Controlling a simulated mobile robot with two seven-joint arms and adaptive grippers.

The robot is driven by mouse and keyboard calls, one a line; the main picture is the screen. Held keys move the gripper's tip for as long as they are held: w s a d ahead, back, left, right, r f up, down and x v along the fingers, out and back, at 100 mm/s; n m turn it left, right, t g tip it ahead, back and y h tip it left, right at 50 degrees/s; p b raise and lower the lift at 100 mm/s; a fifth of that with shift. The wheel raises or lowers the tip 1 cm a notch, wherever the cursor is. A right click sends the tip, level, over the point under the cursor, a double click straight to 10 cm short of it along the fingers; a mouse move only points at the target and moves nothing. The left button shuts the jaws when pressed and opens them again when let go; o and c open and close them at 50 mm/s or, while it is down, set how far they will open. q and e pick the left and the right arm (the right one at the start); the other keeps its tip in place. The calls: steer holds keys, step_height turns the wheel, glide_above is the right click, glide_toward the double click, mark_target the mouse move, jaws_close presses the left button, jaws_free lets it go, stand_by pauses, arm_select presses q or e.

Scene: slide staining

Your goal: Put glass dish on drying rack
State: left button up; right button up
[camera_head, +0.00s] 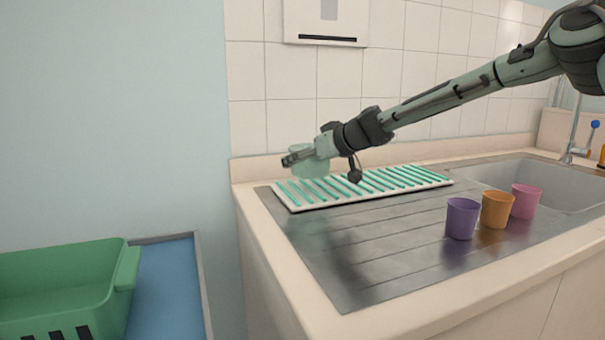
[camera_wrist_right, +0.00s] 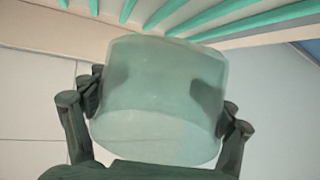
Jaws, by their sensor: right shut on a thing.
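A translucent pale green glass dish (camera_wrist_right: 160,100) fills the middle of the right wrist view, between the two fingers of my right gripper (camera_wrist_right: 155,125). In the head view my right gripper (camera_head: 290,160) is shut on the dish (camera_head: 308,162), at the left end of the drying rack. The drying rack (camera_head: 290,204) is a white tray with green slats lying at the back of the draining board. Its green slats show at the top of the right wrist view. Whether the dish touches the rack cannot be told. My left gripper is out of view.
Purple (camera_head: 461,218), orange (camera_head: 497,210) and pink (camera_head: 526,202) cups stand on the steel draining board (camera_head: 370,270), left of the sink (camera_head: 545,180). A green crate (camera_head: 60,285) stands at lower left.

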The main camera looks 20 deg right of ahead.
step_height(320, 180, down, 3)
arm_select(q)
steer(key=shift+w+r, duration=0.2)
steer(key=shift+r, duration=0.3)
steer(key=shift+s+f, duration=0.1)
arm_select(e)
steer(key=shift+f, duration=0.2)
steer(key=o, duration=1.3)
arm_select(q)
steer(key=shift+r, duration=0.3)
arm_select(e)
steer(key=shift+o, duration=0.2)
steer(key=shift+r, duration=0.1)
